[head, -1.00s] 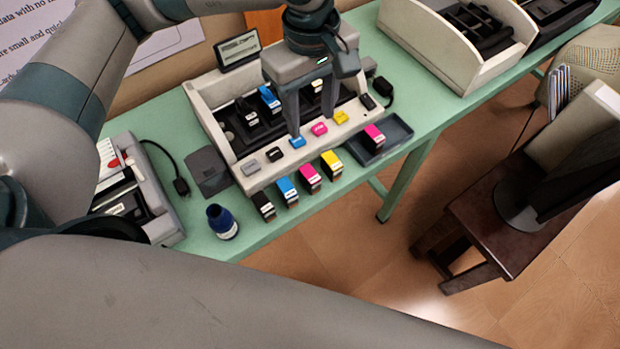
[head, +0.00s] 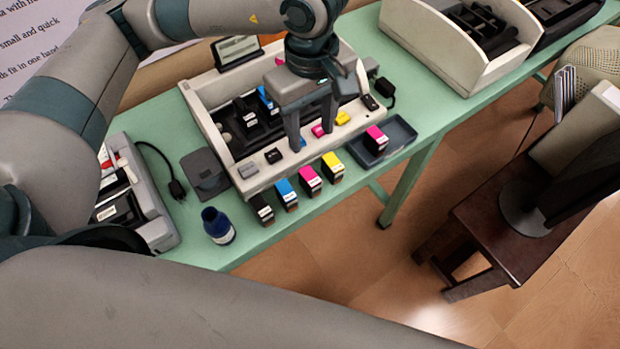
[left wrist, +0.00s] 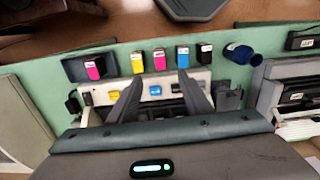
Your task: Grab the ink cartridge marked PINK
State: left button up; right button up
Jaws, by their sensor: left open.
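A pink-labelled cartridge (head: 310,181) stands in a front row on the green table, between a blue one (head: 287,194) and a yellow one (head: 332,167); a black one (head: 262,210) ends the row. Another pink-labelled cartridge (head: 376,140) stands in a shallow dark tray (head: 402,136) to the right. The label words are too small to read. My left gripper (head: 311,141) is open and empty, fingers pointing down over the printer's front edge, behind the row. In the left wrist view, the row's pink cartridge (left wrist: 160,61) shows beyond and between the fingertips (left wrist: 160,77). My right gripper is not in view.
The open printer (head: 225,120) has coloured buttons along its front and cartridges inside. Another device (head: 140,205) is at the left. The table's front edge runs close before the row.

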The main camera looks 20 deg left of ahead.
pick_arm(q)
jog(key=p, duration=0.2)
send_over(310, 175)
notch_tip(310, 175, down, 5)
jog(key=f, duration=0.2)
jog(key=f+p, duration=0.1)
jog(key=f, duration=0.1)
jog(key=shift+s+d+f, duration=0.1)
jog(key=shift+s+d, duration=0.05)
jog(key=shift+s, duration=0.15)
jog(key=shift+f, duration=0.7)
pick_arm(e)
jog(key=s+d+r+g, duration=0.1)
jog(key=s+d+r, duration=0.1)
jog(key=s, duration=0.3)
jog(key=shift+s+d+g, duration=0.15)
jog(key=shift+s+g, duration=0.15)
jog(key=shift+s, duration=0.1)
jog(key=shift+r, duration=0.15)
pick_arm(q)
jog(key=shift+w+f+p, duration=0.1)
jog(key=shift+f+p, duration=0.5)
jog(key=shift+p, duration=0.25)
notch_tip(310, 175, down, 3)
jog(key=shift+w+p, duration=0.1)
jog(key=shift+p, duration=0.65)
jog(key=shift+f, duration=0.5)
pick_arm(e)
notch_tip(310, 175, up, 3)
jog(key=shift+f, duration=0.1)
